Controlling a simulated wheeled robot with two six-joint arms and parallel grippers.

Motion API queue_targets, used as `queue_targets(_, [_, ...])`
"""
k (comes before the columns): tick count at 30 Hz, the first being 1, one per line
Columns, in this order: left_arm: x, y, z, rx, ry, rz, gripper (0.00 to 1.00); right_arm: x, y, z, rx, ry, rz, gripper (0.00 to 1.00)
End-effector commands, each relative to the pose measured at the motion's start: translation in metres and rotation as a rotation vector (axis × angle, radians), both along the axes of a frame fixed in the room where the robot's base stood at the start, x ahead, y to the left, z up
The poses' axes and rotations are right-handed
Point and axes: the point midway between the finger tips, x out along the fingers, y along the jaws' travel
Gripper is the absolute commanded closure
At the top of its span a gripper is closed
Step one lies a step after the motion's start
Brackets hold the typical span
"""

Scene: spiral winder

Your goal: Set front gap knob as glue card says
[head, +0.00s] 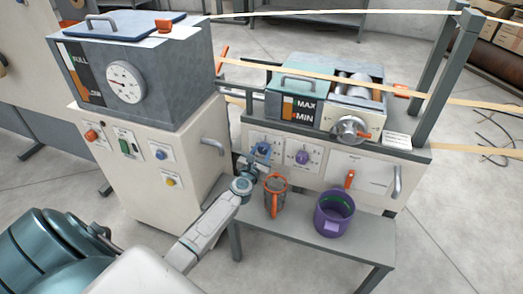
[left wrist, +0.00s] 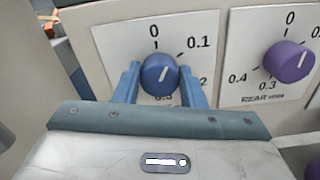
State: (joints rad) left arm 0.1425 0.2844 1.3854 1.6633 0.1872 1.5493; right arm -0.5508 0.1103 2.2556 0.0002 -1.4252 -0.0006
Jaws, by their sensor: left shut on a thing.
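The blue knob (left wrist: 160,74) on the left dial plate (left wrist: 112,40) sits between the two blue fingers of my left gripper (left wrist: 158,88), which is shut on it. Its short white mark tilts up and to the right, toward the 0.1 side of 0. The dial shows 0 on top, 0.1 at upper right and 0.2 at right, partly hidden by a finger. In the head view my left gripper (head: 256,164) is at the blue knob (head: 263,149). A white card (head: 397,140) lies on the machine's right edge; its print is too small to read. My right gripper is not in view.
A purple knob (left wrist: 290,62) on a plate marked REAR is close on the right. Below, an orange-handled jug (head: 275,197) and a purple pot (head: 333,214) stand on a grey shelf (head: 290,232). A tall cabinet (head: 152,150) stands left of the arm.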

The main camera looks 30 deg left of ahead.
Motion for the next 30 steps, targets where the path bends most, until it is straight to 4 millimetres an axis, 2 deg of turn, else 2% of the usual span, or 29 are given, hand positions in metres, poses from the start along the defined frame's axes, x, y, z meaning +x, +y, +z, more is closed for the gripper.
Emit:
queue_targets(13, [0.000,-0.002,0.000,0.411,0.101,-0.001,0.86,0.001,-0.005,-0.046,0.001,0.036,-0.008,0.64])
queue_targets(30, [0.000,-0.003,-0.002,0.938,0.227,-0.001,0.86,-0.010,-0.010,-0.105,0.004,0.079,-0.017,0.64])
